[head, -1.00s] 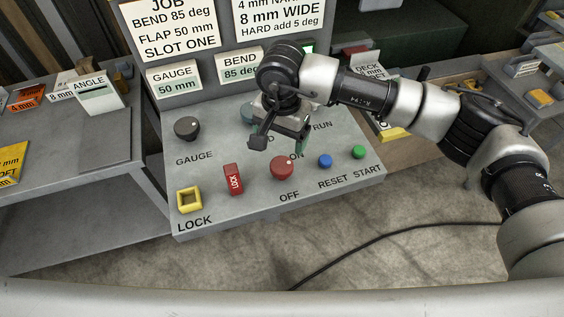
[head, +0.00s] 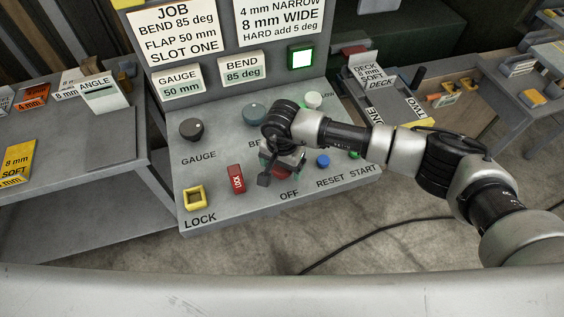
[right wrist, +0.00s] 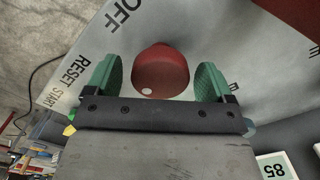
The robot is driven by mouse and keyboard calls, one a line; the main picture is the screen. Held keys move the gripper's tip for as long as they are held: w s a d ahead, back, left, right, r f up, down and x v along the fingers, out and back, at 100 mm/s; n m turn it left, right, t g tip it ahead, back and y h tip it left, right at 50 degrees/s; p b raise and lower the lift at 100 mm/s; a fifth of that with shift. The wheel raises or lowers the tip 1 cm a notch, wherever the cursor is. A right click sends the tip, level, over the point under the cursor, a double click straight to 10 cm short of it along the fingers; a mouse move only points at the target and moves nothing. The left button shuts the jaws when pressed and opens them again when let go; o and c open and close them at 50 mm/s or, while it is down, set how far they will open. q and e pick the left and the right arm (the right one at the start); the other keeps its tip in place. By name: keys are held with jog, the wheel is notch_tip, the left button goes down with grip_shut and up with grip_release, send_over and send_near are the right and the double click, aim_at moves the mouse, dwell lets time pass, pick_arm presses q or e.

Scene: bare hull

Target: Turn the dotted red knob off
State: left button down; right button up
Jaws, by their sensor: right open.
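The red knob (head: 284,174) is on the grey sloped panel above the word OFF, mostly hidden by my right gripper in the head view. In the right wrist view the red knob (right wrist: 160,72) sits between the two green finger pads, with a visible gap on each side. Its white dot shows at the edge toward the gripper body, away from the word OFF. My right gripper (head: 282,167) is open at the knob; in the wrist view its fingers (right wrist: 157,82) straddle it. My left gripper is not in view.
The blue RESET button (head: 323,161) is close on the right. The GAUGE knob (head: 191,129) is farther left, and a lit green-framed lamp (head: 301,58) is above.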

jog(key=shift+c, duration=0.3)
jog(key=c, duration=0.8)
jog(key=shift+f+m+b, duration=0.15)
jog(key=shift+m+b, duration=0.25)
jog(key=shift+b, duration=0.3)
jog(key=shift+c, duration=0.2)
jog(key=m+b, duration=1.3)
jog(key=b, duration=0.5)
jog(key=shift+f+m, duration=0.1)
jog(key=shift+m, duration=0.2)
jog(key=m+b, duration=0.3)
jog(key=shift+r+m, duration=0.25)
jog(key=shift+m, duration=0.05)
jog(key=shift+r+b, duration=0.1)
jog(key=shift+b, duration=0.2)
jog(key=o, duration=0.9)
